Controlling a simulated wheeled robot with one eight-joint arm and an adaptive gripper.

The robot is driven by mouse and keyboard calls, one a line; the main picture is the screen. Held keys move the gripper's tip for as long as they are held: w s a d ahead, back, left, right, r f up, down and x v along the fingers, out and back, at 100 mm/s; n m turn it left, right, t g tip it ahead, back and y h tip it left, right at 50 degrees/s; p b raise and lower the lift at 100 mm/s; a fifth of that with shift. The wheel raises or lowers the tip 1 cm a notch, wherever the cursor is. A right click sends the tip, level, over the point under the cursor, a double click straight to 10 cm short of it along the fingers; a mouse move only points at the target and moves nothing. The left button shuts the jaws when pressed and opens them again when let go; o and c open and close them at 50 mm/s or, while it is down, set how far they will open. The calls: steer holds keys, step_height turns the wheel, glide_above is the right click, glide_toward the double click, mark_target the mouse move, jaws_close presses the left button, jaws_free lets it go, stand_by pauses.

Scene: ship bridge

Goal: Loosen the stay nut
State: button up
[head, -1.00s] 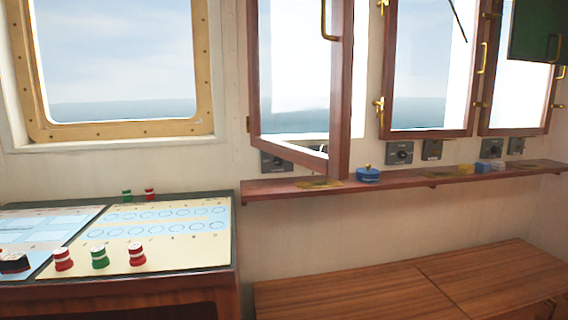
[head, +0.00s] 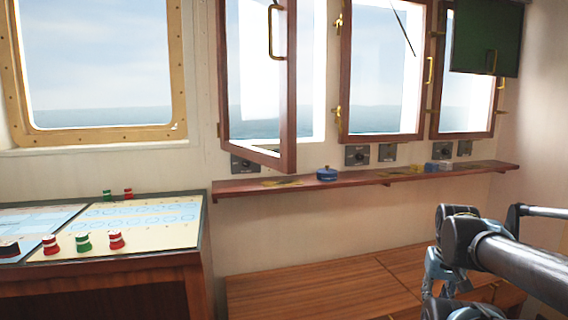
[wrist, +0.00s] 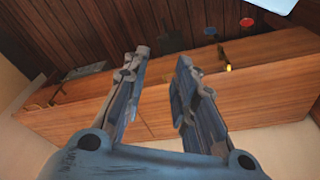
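My gripper (wrist: 160,62) is open in the wrist view, its two fingers apart with nothing between them. In the head view my arm shows at the right edge, in front of the bench and well away from the windows. A wooden window sash (head: 286,85) stands swung open, with a brass handle (head: 275,30). I cannot pick out the stay nut for sure. Brass fittings (head: 337,120) sit on the neighbouring window frame, and flat brass pieces (head: 283,183) lie on the shelf under the open sash.
A wooden shelf (head: 345,180) runs below the windows, with a blue round pot (head: 326,174) on it. A console (head: 130,238) with red and green knobs stands at left. A low wooden bench (head: 320,285) fills the lower middle. A dark green screen (head: 487,37) hangs at upper right.

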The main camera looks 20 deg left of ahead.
steer(key=w+r+t+h, duration=0.3)
steer(key=w+r+t, duration=0.35)
steer(key=w, duration=0.75)
steer(key=w+a+r+t+y, duration=0.1)
steer(key=w+a+r+t, duration=0.3)
steer(key=w+a+r, duration=0.75)
steer(key=a+r+n+t+y, duration=0.1)
steer(key=a+r+n+y, duration=0.2)
steer(key=a, duration=0.8)
steer(key=a+r+n+t+y, duration=0.15)
steer(key=a+y, duration=0.35)
steer(key=a, duration=0.5)
steer(key=a+r+n+y, duration=0.2)
steer(key=a+r+y, duration=0.15)
steer(key=a, duration=0.75)
steer(key=x, duration=1.7)
steer(key=shift+w, duration=0.35)
